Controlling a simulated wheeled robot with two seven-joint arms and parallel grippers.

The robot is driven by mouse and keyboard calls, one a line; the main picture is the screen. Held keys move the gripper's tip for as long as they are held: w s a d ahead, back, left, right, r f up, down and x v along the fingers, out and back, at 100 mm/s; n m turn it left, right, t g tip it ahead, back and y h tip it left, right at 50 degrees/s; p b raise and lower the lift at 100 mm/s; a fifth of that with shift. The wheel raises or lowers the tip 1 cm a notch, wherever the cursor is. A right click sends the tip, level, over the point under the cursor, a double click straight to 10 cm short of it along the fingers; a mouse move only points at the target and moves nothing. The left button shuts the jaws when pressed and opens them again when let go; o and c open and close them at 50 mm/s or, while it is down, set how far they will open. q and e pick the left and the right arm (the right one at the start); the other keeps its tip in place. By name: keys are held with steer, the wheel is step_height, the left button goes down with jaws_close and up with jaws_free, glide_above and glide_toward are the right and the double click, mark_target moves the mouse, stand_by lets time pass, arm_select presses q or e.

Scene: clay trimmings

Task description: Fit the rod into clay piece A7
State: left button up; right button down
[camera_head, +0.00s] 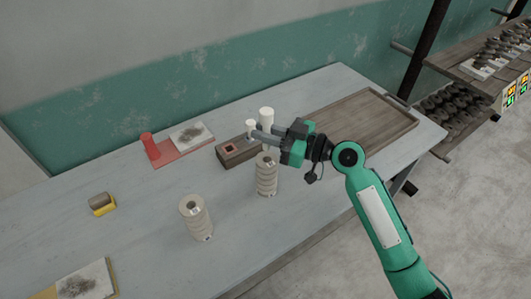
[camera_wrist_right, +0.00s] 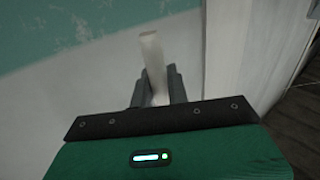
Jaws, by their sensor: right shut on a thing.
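A pale white rod (camera_head: 266,115) is held upright between the fingers of my right gripper (camera_head: 256,134). It also shows between the fingers in the right wrist view (camera_wrist_right: 153,60). In the head view its lower end is just above, or at, the top of a ribbed cream clay piece (camera_head: 266,178). I cannot tell whether it has entered that piece. A second ribbed clay piece (camera_head: 195,218) stands to the left with a dark hole in its top. Both carry small tags too small to read, so I cannot tell which is A7. My left gripper is not in view.
A brown wooden block (camera_head: 234,156) with a reddish square socket lies behind the right clay piece. A small white knob (camera_head: 251,124) rises by the fingertips. A red mat (camera_head: 167,158), a yellow-based block (camera_head: 103,208) and a wooden tray (camera_head: 365,125) are on the table.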

mark_target(265, 154)
step_height(265, 154, down, 3)
steer(key=shift+r, duration=0.1)
step_height(265, 154, down, 4)
steer(key=shift+s+f, duration=0.1)
steer(key=shift+f, duration=0.4)
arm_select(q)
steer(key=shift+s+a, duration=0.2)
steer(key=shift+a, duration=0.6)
arm_select(e)
steer(key=shift+r, duration=0.1)
